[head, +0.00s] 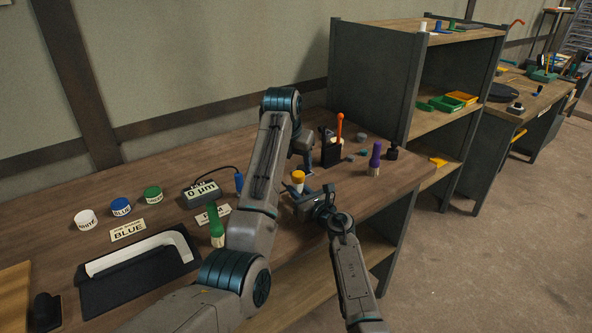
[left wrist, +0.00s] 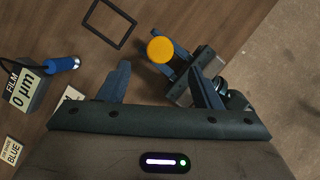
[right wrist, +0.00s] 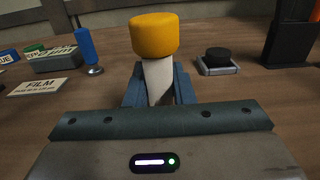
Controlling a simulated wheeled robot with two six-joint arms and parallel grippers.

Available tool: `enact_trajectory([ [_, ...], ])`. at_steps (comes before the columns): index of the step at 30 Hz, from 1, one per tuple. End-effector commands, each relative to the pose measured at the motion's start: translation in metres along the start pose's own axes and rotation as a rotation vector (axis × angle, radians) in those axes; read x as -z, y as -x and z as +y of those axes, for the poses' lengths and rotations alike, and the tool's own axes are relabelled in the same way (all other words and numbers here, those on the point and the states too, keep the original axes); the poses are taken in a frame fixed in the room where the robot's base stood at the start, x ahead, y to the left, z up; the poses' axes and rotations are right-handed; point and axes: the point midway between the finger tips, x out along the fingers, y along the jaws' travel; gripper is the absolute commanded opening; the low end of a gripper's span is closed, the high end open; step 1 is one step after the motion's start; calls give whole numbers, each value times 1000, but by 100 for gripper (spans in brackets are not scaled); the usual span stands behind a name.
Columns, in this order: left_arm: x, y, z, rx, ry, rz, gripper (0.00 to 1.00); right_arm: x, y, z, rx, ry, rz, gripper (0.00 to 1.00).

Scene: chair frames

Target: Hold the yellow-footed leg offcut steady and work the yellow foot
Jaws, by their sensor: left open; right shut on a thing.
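The leg offcut (right wrist: 158,80) is a pale upright piece with a yellow foot (right wrist: 154,36) on its top end. In the head view the yellow foot (head: 298,176) shows near the table's front edge. My right gripper (right wrist: 158,90) is shut on the offcut below the foot, one finger on each side. My left gripper (left wrist: 158,66) is open and points down from above. In the left wrist view the yellow foot (left wrist: 160,49) lies just beyond its fingertips, between their lines, and appears untouched. In the head view the left fingers are largely hidden.
A grey gauge (head: 202,192) reading 0 µm has a blue probe (head: 239,182). A green-handled brush (head: 217,228) and a purple-handled brush (head: 375,158) stand on the bench. A black holder (head: 331,151) with an orange-handled tool is behind. A dark square outline (left wrist: 88,20) marks the tabletop.

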Motion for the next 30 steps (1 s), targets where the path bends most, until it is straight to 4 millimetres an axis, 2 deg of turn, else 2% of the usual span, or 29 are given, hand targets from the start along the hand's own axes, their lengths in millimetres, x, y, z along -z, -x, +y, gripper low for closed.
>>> enact_trajectory([
  [3, 0, 26, 0, 0, 0, -3, 58, 0, 0, 0, 0, 0, 1, 0],
  [9, 0, 54, 0, 0, 0, -2, 58, 0, 0, 0, 0, 0, 0, 0],
  [20, 0, 62, 0, 1, 0, 1, 58, 0, 0, 0, 0, 0, 0, 0],
  [21, 0, 62, 0, 1, 0, 1, 58, 0, 0, 0, 0, 0, 0, 24],
  [24, 0, 62, 0, 0, 0, 1, 58, 0, 0, 0, 0, 0, 0, 44],
  [25, 0, 62, 0, 0, 0, 1, 58, 0, 0, 0, 0, 0, 0, 48],
  [30, 0, 62, 0, 0, 0, 1, 58, 0, 0, 0, 0, 0, 0, 48],
])
